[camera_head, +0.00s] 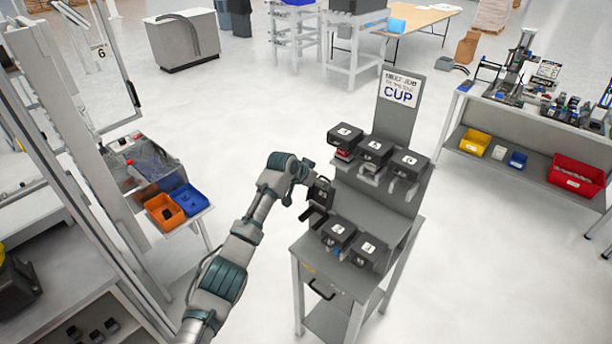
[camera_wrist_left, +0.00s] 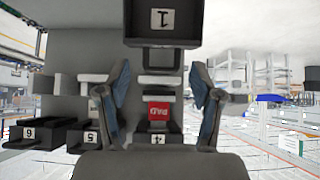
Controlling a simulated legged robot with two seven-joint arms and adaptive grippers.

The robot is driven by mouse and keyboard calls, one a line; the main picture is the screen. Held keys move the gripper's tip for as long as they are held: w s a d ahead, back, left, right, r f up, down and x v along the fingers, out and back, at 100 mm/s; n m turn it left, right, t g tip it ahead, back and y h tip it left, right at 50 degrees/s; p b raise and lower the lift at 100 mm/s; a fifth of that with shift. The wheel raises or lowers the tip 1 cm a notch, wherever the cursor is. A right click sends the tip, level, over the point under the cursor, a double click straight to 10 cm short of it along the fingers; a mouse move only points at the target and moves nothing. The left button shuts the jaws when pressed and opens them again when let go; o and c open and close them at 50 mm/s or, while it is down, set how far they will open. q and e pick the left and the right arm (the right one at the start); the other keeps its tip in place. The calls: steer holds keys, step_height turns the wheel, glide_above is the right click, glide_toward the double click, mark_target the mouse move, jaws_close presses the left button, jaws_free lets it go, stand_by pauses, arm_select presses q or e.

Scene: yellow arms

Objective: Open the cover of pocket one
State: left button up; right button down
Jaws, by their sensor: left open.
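The pocket one cover (camera_wrist_left: 162,35) is a dark grey box with a white label 1, at the top of the left wrist view, upside down. In the head view pocket one (camera_head: 321,192) is at the left of the stand's lower row, partly hidden by my gripper. My left gripper (camera_head: 307,182) is beside it. In the left wrist view its two fingers (camera_wrist_left: 160,85) are spread, with nothing held between them. The cover lies just past the fingertips; I cannot tell if they touch it. My right gripper is not in view.
The grey stand (camera_head: 325,267) also has pockets two (camera_head: 337,232) and three (camera_head: 368,250) in front, and several covered pockets (camera_head: 374,150) above. A red piece (camera_wrist_left: 158,111) shows at pocket four. Floor left of the stand is open.

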arm_select(q)
steer(key=v, duration=0.8)
steer(key=shift+r, duration=0.2)
steer(key=shift+s, duration=0.1)
steer(key=shift+c, duration=0.3)
